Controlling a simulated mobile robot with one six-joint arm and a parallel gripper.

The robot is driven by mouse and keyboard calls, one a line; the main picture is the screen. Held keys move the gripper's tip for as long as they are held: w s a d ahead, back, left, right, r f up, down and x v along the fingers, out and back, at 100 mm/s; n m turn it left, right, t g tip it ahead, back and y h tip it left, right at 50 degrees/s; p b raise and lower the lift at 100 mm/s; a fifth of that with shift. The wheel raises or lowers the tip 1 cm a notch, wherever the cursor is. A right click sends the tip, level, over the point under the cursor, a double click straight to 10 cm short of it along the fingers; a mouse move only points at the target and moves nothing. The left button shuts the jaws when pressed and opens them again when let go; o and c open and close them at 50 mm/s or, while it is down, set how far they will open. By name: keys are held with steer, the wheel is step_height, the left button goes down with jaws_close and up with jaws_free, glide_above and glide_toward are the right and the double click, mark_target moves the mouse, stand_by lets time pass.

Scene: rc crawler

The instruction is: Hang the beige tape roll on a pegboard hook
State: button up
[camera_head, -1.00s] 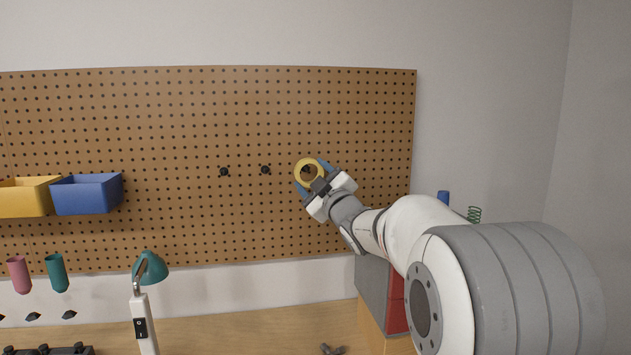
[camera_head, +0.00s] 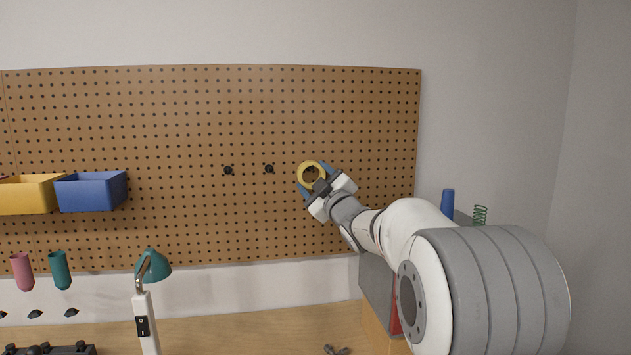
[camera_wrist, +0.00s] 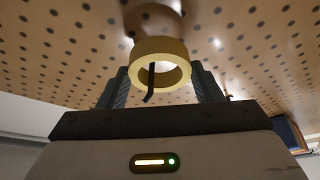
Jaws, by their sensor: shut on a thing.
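The beige tape roll (camera_head: 303,166) is held in front of the pegboard (camera_head: 200,110), right of two black hooks: the left hook (camera_head: 228,170) and the right hook (camera_head: 269,169). My gripper (camera_head: 315,179) is shut on the roll, with its blue-grey fingers on opposite sides of the ring. In the wrist view the roll (camera_wrist: 160,50) sits between the fingers, and a thin black hook (camera_wrist: 151,80) shows inside its opening. The hook's bent tip overlaps the roll's near rim, so it appears to pass through the ring. I cannot tell whether the roll rests on it.
A blue bin (camera_head: 92,191) and a yellow bin (camera_head: 28,196) hang at the left of the board. A teal lamp (camera_head: 153,267) stands below on the wooden bench (camera_head: 240,335). A grey cabinet (camera_head: 376,287) stands under my arm. The board above the hooks is clear.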

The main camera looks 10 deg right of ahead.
steer(key=shift+f, duration=0.2)
steer(key=o, duration=1)
steer(key=shift+s+r+b, duration=0.1)
steer(key=shift+s+b, duration=1.85)
steer(key=shift+s, duration=2.05)
steer(key=s+d+f+m+g+h+p, duration=0.2)
steer(key=s+f+m+g+h+p, duration=0.4)
steer(key=s+f+m+g, duration=1)
steer(key=s+a+f+n, duration=0.1)
steer(key=s+f, duration=0.2)
steer(key=s, duration=0.3)
steer(key=s+a+f+n+g, duration=0.1)
steer(key=s+f, duration=0.3)
steer(key=s, duration=0.2)
steer(key=s+a+f+n, duration=0.1)
steer(key=s+f, duration=0.3)
steer(key=s, duration=0.2)
steer(key=shift+f+g, duration=0.2)
steer(key=shift+g, duration=0.2)
